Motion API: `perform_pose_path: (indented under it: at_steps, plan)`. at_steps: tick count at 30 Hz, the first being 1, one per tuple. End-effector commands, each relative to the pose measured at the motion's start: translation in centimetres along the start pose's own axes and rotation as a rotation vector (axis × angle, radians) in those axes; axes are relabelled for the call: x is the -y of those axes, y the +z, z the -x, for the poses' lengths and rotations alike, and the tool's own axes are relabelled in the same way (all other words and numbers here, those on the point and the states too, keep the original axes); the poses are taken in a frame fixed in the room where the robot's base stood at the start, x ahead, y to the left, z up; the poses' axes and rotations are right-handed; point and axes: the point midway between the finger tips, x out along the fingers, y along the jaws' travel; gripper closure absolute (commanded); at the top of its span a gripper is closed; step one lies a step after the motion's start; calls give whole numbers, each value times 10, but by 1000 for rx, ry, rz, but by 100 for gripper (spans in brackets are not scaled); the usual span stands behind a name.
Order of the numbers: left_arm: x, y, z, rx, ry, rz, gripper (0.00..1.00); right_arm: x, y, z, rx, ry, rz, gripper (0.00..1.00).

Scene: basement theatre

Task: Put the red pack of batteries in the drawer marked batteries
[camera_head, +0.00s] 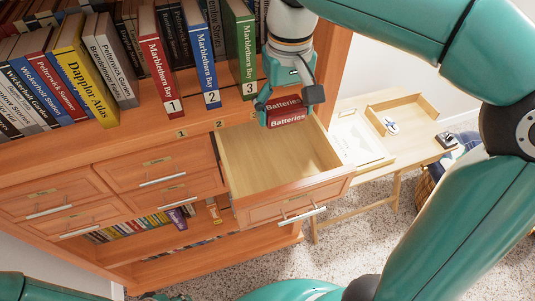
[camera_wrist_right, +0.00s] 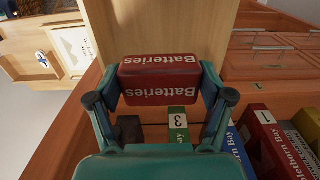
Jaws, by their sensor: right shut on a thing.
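The red pack of batteries (camera_head: 287,112) has white "Batteries" lettering on two faces. My right gripper (camera_head: 286,106) is shut on it, at the back right of an open, empty wooden drawer (camera_head: 270,160). In the right wrist view the pack (camera_wrist_right: 160,80) sits between the two fingers (camera_wrist_right: 160,98), with the bare drawer (camera_wrist_right: 160,30) behind it. I cannot tell how high the pack is above the drawer floor. The label on the open drawer's front (camera_head: 297,200) is too small to read. My left gripper does not show.
Books numbered 1 (camera_head: 160,75), 2 (camera_head: 205,55) and 3 (camera_head: 240,50) stand on the shelf behind the drawer. Several closed drawers (camera_head: 155,172) lie to its left. A light wooden desk (camera_head: 410,150) with an open tray (camera_head: 405,112) stands at the right.

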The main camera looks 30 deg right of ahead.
Motion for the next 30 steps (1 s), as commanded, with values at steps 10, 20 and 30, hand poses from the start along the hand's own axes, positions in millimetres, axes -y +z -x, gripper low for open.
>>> perform_pose_path:
  at_steps: [10, 20, 30]
  plan:
    - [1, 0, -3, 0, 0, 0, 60, 0, 1, -30, 4, 2, 1, 63]
    - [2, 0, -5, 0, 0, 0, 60, -1, 1, -117, 6, 2, 0, 63]
    - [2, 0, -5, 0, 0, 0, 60, -1, 0, -159, 0, 1, -1, 63]
